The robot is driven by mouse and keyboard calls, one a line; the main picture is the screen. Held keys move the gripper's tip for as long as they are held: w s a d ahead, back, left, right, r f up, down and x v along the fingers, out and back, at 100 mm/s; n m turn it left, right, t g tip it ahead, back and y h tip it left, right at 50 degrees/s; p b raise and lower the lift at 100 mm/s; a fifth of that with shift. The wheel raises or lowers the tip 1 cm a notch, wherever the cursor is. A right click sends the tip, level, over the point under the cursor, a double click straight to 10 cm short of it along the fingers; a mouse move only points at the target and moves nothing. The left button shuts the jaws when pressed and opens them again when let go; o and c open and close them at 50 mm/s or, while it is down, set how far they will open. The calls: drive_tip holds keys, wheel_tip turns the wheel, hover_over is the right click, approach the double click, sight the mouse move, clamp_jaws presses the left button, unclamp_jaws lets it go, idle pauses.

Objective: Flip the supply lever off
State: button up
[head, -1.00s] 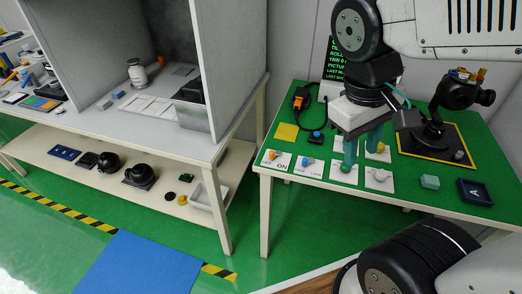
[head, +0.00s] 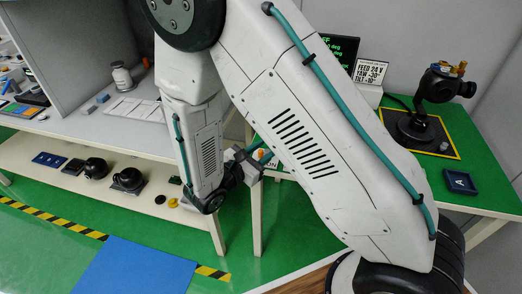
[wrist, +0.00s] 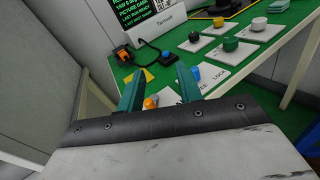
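The supply lever has an orange handle (wrist: 150,103) on a white OFF/ON plate (head: 273,167) at the table's near left corner. The orange tip also shows in the head view (head: 261,154), just beside my gripper. My gripper (wrist: 160,70) is open, its two teal fingers apart. In the wrist view the orange handle shows between the fingers, low near the palm edge. I cannot tell whether a finger touches it.
A blue lever (wrist: 196,73) on a FREE/LOCK plate stands close to the right finger. A dark tray (head: 460,182) lies at the table's right.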

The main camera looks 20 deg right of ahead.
sight(259, 152)
drive_tip(key=w+a+f+n+t+y, duration=0.1)
drive_tip(key=a+f+n+t+y, duration=0.1)
drive_tip(key=a+f+n+t, duration=0.3)
drive_tip(key=shift+g, duration=0.5)
drive_tip(key=x, duration=0.5)
drive_tip(key=f+x, duration=0.1)
drive_tip(key=x, duration=0.2)
drive_tip(key=shift+d, duration=0.45)
drive_tip(key=shift+m, duration=0.3)
clamp_jaws()
